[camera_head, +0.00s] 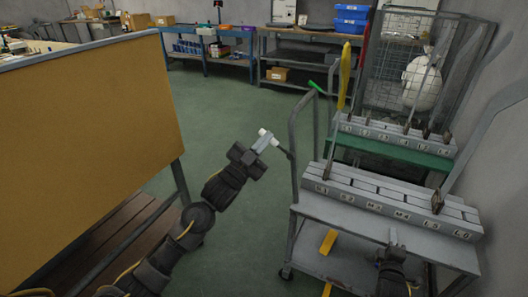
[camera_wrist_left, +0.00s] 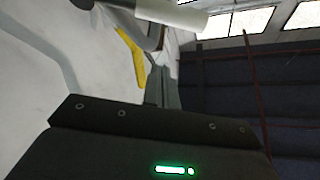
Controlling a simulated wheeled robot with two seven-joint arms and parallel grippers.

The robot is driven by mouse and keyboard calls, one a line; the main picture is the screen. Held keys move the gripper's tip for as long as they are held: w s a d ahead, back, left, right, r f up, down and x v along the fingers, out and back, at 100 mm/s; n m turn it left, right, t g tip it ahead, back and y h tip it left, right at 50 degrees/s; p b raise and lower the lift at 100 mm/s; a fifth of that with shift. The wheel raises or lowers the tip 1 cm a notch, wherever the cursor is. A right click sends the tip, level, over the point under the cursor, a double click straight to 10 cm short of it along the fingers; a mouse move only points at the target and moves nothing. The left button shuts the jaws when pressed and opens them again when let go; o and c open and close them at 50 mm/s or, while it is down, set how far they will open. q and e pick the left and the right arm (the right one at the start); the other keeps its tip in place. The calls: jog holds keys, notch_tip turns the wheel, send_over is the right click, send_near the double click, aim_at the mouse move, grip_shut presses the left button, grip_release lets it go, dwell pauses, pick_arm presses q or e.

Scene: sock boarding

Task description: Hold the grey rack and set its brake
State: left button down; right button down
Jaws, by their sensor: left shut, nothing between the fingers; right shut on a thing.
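The grey rack (camera_head: 345,214) stands at the right, with a labelled block of several slots on its top shelf. A lever with a white grip (camera_head: 265,134) sticks out from the rack's left post. My left gripper (camera_head: 262,145) is shut and empty, right at this white grip. In the left wrist view the white grip (camera_wrist_left: 175,14) lies just beyond the closed fingers (camera_wrist_left: 163,87); whether they touch it is unclear. My right gripper (camera_head: 392,238) is shut on the rack at its front shelf; the exact hold is partly hidden.
A yellow part (camera_head: 328,242) shows at the rack's lower shelf. A green rack (camera_head: 390,151) with a similar block stands close behind, before a wire cage (camera_head: 405,55). A tan board (camera_head: 90,140) blocks the left. Green floor (camera_head: 225,110) is free between.

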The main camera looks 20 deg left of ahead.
pick_arm(q)
jog(key=shift+w+a+f, duration=0.1)
jog(key=shift+w+f, duration=0.25)
jog(key=shift+w, duration=0.25)
jog(key=shift+w+a+f, duration=0.1)
jog(key=shift+w+f, duration=0.2)
jog(key=shift+w, duration=0.35)
jog(key=shift+w+a+f, duration=0.1)
jog(key=shift+w+f, duration=0.25)
jog(key=shift+w, duration=0.25)
jog(key=shift+a+f+n+t+y, duration=0.25)
jog(key=shift+f+n+t+y, duration=0.2)
jog(key=shift+n, duration=0.55)
notch_tip(320, 180, down, 8)
jog(key=n+t+y, duration=0.2)
jog(key=n+y, duration=0.9)
jog(key=n, duration=0.5)
jog(key=shift+a, duration=0.35)
jog(key=shift+f, duration=0.2)
